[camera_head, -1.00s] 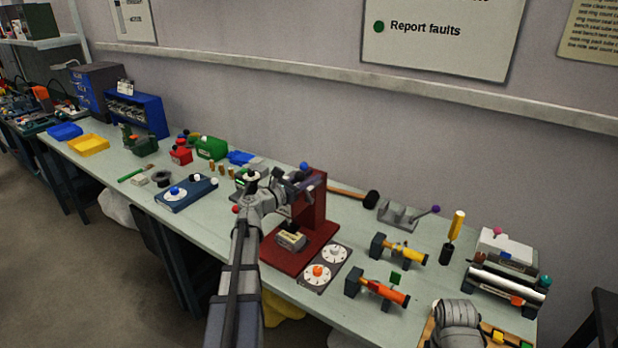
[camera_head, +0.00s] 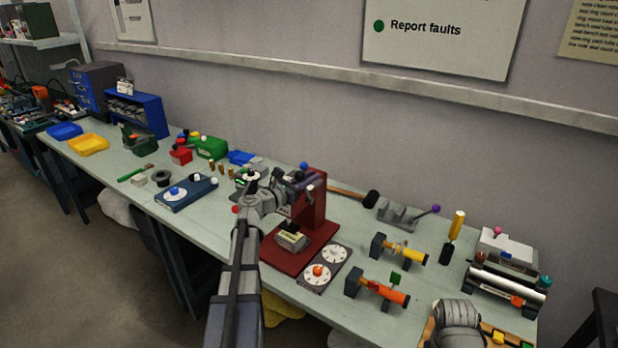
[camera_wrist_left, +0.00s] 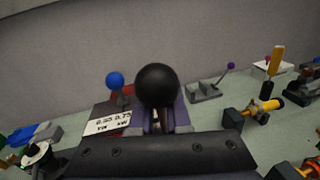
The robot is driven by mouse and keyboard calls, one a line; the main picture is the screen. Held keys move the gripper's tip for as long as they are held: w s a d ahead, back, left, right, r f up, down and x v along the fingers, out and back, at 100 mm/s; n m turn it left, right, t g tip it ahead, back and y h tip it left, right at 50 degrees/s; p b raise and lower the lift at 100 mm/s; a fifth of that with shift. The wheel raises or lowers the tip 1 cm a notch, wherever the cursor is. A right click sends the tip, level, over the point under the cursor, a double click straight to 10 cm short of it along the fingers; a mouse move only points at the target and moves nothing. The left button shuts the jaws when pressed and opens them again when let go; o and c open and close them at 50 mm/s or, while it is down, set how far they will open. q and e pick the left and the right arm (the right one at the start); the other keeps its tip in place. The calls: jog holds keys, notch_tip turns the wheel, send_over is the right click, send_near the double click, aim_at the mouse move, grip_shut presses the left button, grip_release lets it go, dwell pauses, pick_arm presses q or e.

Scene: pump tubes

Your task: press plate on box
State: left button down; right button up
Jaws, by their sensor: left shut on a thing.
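The dark red press (camera_head: 313,207) stands on the bench. A small box (camera_head: 290,242) with a pale label lies on its red base, and a dark plate (camera_head: 290,228) shows at the top of the box. Whether the plate sits flush I cannot tell. My left gripper (camera_head: 298,186) is beside the upper part of the press. In the left wrist view my left gripper (camera_wrist_left: 157,120) is shut on a black ball knob (camera_wrist_left: 157,86). My arm hides part of the press. My right gripper's fingers are not visible.
A plate with two white dials (camera_head: 327,265) lies right of the press base. A yellow tube (camera_head: 405,252) and an orange tube (camera_head: 385,292) rest in holders further right. A hammer (camera_head: 355,195) lies behind. A blue dial box (camera_head: 186,194) stands left. A blue ball (camera_wrist_left: 115,79) is near the knob.

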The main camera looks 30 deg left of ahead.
pick_arm(q)
jog(key=shift+a+r, duration=0.2)
jog(key=shift+a, duration=0.05)
jog(key=shift+t+b, duration=0.3)
jog(key=shift+b, duration=0.15)
jog(key=shift+s+f, duration=0.1)
